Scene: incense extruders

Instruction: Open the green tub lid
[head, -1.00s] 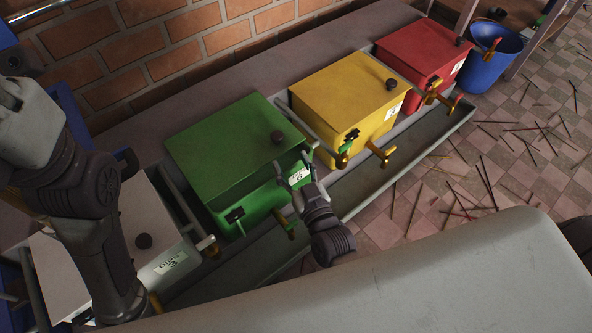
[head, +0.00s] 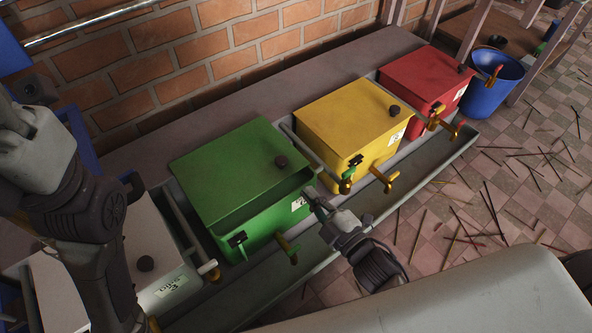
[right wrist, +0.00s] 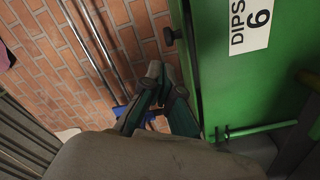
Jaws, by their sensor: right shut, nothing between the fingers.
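The green tub (head: 262,226) stands between the white and yellow tubs. My right gripper (head: 312,194) is shut and empty, at the tub's front right corner near the label (head: 299,203). In the right wrist view its closed fingertips (right wrist: 158,74) are beside the green tub (right wrist: 235,85), with the lid knob (right wrist: 170,36) beyond. Contact cannot be told. My left arm shows at the left, its gripper out of sight.
A white tub (head: 157,238) stands left, yellow (head: 345,120) and red (head: 425,78) tubs right, with brass taps over a grey trough (head: 412,168). A blue bucket (head: 488,88) stands far right. A brick wall (head: 200,60) rises behind; thin sticks litter the floor.

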